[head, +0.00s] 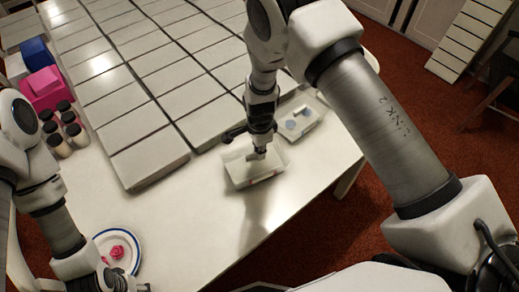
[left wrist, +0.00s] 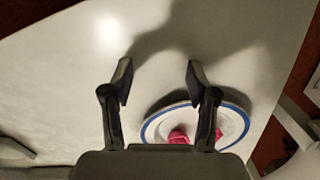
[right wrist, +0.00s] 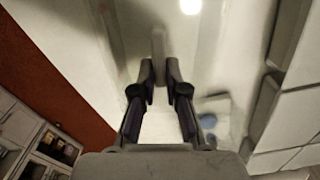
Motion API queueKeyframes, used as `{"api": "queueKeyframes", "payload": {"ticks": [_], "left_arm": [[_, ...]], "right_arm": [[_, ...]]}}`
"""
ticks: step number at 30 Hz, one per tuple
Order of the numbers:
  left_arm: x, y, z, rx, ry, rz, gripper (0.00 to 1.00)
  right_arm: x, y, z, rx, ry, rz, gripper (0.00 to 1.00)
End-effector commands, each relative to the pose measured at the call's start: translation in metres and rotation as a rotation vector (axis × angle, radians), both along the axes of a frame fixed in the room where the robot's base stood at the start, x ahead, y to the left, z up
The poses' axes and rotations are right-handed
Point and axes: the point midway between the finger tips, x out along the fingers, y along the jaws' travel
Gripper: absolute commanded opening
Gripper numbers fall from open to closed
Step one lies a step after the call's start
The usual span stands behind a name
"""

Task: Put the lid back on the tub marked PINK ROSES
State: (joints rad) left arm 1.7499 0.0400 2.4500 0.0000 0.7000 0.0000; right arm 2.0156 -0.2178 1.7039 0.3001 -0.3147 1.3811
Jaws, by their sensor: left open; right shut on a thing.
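My right gripper (head: 257,153) is shut on a thin pale piece (right wrist: 159,45), seen blurred between its fingertips; it looks like the lid's grip, but I cannot be sure. In the head view the gripper is directly over a shallow white tub (head: 238,177) with a small red mark on its front side. Whether the lid rests on the rim or hangs just above, I cannot tell; no PINK ROSES lettering is readable. My left gripper (left wrist: 159,68) is open and empty above the table, near a blue-rimmed white plate (head: 133,250) holding pink roses (head: 117,252).
A second white tub (head: 313,118) with blue pieces stands just behind right. White boxes (head: 150,160) in rows cover the table's back left. Dark-capped jars (head: 60,145), a pink box (head: 48,88) and a blue box (head: 35,53) stand at left. The table's front middle is clear.

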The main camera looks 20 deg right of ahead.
Motion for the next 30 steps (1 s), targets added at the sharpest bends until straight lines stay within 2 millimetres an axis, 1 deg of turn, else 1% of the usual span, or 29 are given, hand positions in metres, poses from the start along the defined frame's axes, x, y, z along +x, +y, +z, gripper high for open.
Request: {"api": "queueKeyframes", "payload": {"ticks": [12,13,15,22,24,25,30], "left_arm": [[0.0,0.0,-0.0013,0.0,0.0,0.0,0.59],[0.0,0.0,-0.0013,0.0,0.0,0.0,0.59],[0.0,0.0,-0.0013,0.0,0.0,0.0,0.59],[0.0,0.0,-0.0013,0.0,0.0,0.0,0.59],[0.0,0.0,-0.0013,0.0,0.0,0.0,0.59],[0.0,0.0,-0.0013,0.0,0.0,0.0,0.59],[0.0,0.0,-0.0013,0.0,0.0,0.0,0.59]], "right_arm": [[0.0001,-0.0001,-0.0016,0.0,0.0,0.0,0.0],[0.0001,-0.0001,-0.0016,0.0,0.0,0.0,0.19],[0.0001,-0.0001,-0.0016,0.0,0.0,0.0,0.42],[0.0001,-0.0001,-0.0016,0.0,0.0,0.0,0.42],[0.0001,-0.0001,-0.0017,0.0,0.0,0.0,0.64],[0.0001,-0.0001,-0.0017,0.0,0.0,0.0,0.67],[0.0001,0.0,-0.0017,0.0,0.0,0.0,0.67]]}}
